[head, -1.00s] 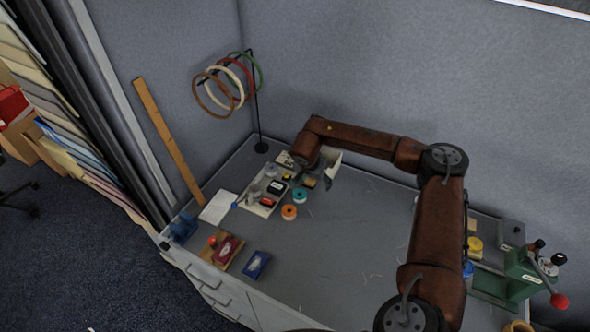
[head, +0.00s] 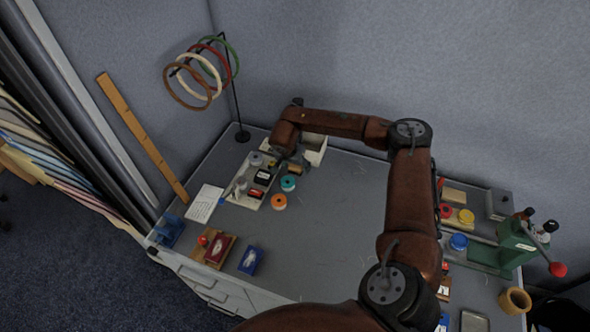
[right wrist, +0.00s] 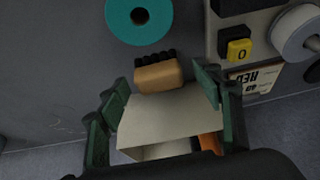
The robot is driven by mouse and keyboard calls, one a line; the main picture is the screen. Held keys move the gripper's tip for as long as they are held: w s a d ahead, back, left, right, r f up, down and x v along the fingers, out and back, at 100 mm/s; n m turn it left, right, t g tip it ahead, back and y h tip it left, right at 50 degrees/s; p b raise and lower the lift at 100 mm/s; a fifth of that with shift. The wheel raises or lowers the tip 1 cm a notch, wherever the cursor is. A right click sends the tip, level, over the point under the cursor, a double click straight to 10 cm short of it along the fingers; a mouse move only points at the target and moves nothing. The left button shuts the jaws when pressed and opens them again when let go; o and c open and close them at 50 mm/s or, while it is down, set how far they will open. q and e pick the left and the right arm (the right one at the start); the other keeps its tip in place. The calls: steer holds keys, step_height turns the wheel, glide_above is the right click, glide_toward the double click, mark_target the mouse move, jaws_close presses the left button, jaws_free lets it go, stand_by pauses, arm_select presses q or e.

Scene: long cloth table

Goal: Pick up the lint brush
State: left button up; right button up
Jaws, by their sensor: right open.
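The lint brush is probably the small tan wooden block with dark bristles (right wrist: 158,76) in the right wrist view. It lies on the grey table at the open end of a white box, and it also shows in the head view (head: 294,169). My right gripper (right wrist: 164,98) is open, with its green fingers spread to either side and the brush showing between and just beyond them. In the head view my right gripper (head: 291,158) is over the back left of the table, partly hidden by its own wrist. Contact with the brush cannot be told. My left gripper is out of view.
The white box (head: 314,147) lies close beside the brush. A teal tape roll (head: 288,183) and an orange one (head: 279,201) are near it. A tray of small items (head: 241,194) is to the left. A ring stand (head: 243,136) stands behind. The table's middle is clear.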

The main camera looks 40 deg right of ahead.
steer(key=shift+d+f, duration=0.2)
steer(key=shift+f, duration=0.35)
steer(key=shift+r, duration=0.1)
steer(key=shift+c, duration=0.4)
steer(key=c, duration=1.2)
steer(key=shift+o, duration=0.2)
steer(key=shift+r, duration=0.1)
steer(key=shift+w+r, duration=0.1)
steer(key=shift+r, duration=0.5)
steer(key=s+a+r+p, duration=0.2)
steer(key=s+a+r, duration=0.7)
steer(key=a+r, duration=0.1)
steer(key=shift+v, duration=0.85)
